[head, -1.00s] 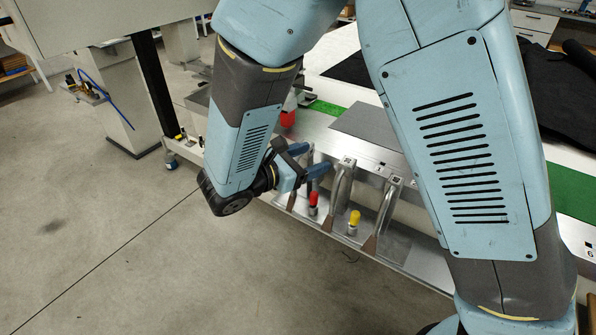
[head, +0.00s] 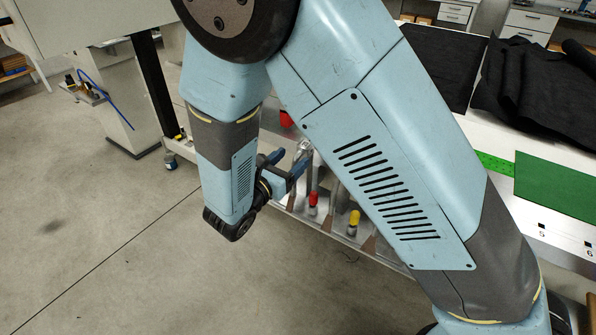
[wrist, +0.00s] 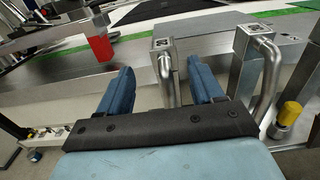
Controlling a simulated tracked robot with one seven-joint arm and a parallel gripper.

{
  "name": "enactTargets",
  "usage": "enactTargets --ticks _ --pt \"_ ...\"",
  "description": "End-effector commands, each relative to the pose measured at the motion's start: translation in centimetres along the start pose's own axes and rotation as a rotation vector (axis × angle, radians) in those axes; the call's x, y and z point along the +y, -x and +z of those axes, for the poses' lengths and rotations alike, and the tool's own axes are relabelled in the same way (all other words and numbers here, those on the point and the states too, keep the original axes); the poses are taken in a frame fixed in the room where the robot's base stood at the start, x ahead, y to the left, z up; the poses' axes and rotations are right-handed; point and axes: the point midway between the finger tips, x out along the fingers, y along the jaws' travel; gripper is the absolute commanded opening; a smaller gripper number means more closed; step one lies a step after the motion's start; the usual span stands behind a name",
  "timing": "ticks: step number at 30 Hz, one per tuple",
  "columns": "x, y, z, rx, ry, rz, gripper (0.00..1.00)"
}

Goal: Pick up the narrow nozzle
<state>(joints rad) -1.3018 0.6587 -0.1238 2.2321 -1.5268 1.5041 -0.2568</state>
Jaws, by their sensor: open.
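My gripper (head: 287,163) is open and empty at the rack on the table's front side. In the wrist view its two blue fingers (wrist: 162,88) point at the rack. A bent metal tube with a square tagged block on top (wrist: 165,70) stands between the fingers in that view, nearer the right finger; I cannot tell the depth gap. A second bent metal tube (wrist: 270,72) stands to the right of the right finger. These look like nozzles, but I cannot tell which is the narrow one. My arm hides part of the rack in the head view.
A red-capped piece (head: 313,199) and a yellow-capped piece (head: 353,222) stand on the low shelf. A red part of the welder (wrist: 100,48) hangs at upper left in the wrist view. Black cloth (head: 530,85) lies on the table. The floor (head: 110,240) at left is clear.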

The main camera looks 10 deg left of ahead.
Motion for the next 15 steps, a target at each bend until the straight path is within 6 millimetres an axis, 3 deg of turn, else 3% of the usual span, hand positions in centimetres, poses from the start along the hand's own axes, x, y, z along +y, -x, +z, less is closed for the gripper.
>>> enactTargets --ticks 8,15 --pt "-0.2 -1.4 0.0 -0.001 0.000 -0.001 0.66" --pt "-0.6 -4.5 0.0 -0.001 0.000 -0.002 0.66"
